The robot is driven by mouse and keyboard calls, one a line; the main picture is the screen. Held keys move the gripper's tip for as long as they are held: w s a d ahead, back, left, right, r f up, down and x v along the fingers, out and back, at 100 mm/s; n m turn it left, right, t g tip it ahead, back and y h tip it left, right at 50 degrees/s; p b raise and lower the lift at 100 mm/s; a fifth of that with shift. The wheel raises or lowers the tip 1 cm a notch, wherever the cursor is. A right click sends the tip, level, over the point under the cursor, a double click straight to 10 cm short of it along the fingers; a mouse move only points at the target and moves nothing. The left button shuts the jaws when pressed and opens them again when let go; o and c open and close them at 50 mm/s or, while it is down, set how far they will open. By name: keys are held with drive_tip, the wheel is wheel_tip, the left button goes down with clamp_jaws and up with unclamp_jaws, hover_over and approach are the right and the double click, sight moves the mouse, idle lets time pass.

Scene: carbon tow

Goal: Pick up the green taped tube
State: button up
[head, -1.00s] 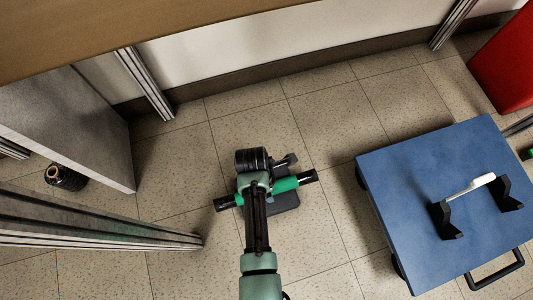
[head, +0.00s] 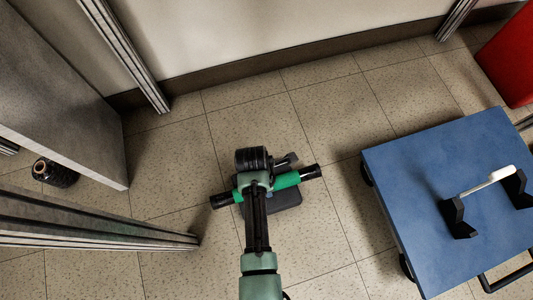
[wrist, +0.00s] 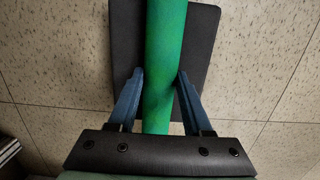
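The green taped tube (head: 287,180) has a green middle and black ends. It lies crosswise under my wrist in the head view, its right end slightly higher in the picture. In the wrist view the green tube (wrist: 164,60) runs upright through the middle. In the head view my gripper (head: 256,184) is mostly hidden under my own wrist. A dark plate (wrist: 125,50) lies beneath the tube; I cannot tell the gap between them.
A blue-topped cart (head: 415,190) stands at right, with black cradles (head: 458,217) bearing a white-ended tool (head: 487,181). A grey panel (head: 55,95) and metal rail (head: 90,222) stand at left, near a black spool (head: 54,173). A red object (head: 510,60) is top right. Tiled floor between is open.

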clamp_jaws()
